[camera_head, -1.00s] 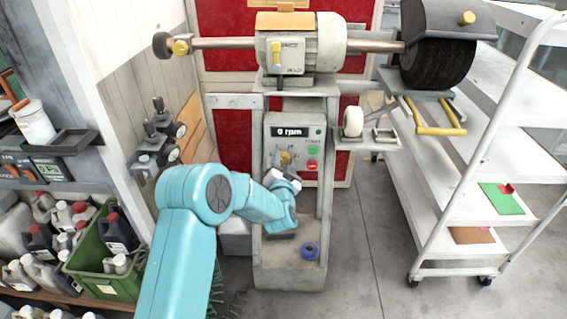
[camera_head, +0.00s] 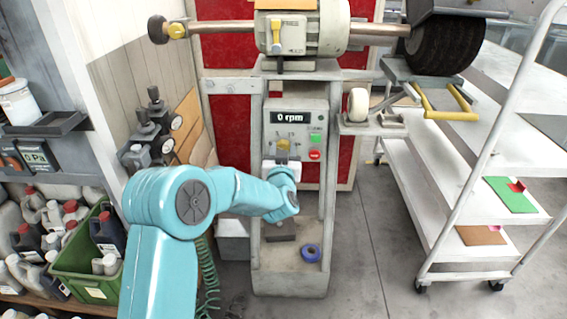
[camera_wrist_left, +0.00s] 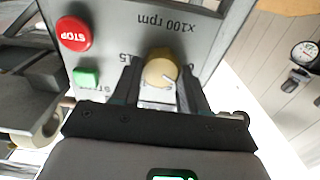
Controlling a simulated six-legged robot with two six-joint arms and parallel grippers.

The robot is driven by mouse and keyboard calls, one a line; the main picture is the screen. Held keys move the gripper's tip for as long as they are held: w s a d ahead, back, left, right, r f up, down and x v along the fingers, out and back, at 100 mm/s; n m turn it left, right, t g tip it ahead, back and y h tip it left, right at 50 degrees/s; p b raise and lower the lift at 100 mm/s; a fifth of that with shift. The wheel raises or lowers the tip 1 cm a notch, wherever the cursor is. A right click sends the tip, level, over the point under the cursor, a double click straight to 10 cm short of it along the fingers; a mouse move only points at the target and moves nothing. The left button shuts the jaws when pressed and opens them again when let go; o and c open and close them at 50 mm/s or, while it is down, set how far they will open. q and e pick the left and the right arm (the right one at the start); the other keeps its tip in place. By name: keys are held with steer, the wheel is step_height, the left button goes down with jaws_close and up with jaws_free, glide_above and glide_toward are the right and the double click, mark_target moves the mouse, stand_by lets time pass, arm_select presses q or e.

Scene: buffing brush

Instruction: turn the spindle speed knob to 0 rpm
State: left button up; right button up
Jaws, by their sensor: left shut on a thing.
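The spindle speed knob (camera_wrist_left: 160,70) is a yellow-tan round knob with a white pointer line on the grey control panel (camera_wrist_left: 205,45). In the head view the knob (camera_head: 283,146) shows just above my left gripper, below a display (camera_head: 290,118) reading "0 rpm". My left gripper (camera_wrist_left: 160,80) is shut on the knob, one dark finger on each side of it. In the head view the left gripper (camera_head: 283,160) is partly hidden by my wrist. Scale marks and "x100 rpm" are printed around the knob. My right gripper is in neither view.
A green button (camera_head: 315,139) and a red stop button (camera_head: 315,155) sit right of the knob. The buffing motor (camera_head: 310,30) is above. A blue tape roll (camera_head: 311,253) lies on the pedestal base. A white cart (camera_head: 440,200) stands to the right.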

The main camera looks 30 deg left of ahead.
arm_select(q)
steer(key=shift+n+b, duration=2.6)
steer(key=shift+b, duration=0.1)
steer(key=shift+a, duration=0.1)
steer(key=o, duration=1.1)
steer(key=shift+c, duration=0.2)
steer(key=v, duration=1.6)
steer(key=shift+s, duration=0.2)
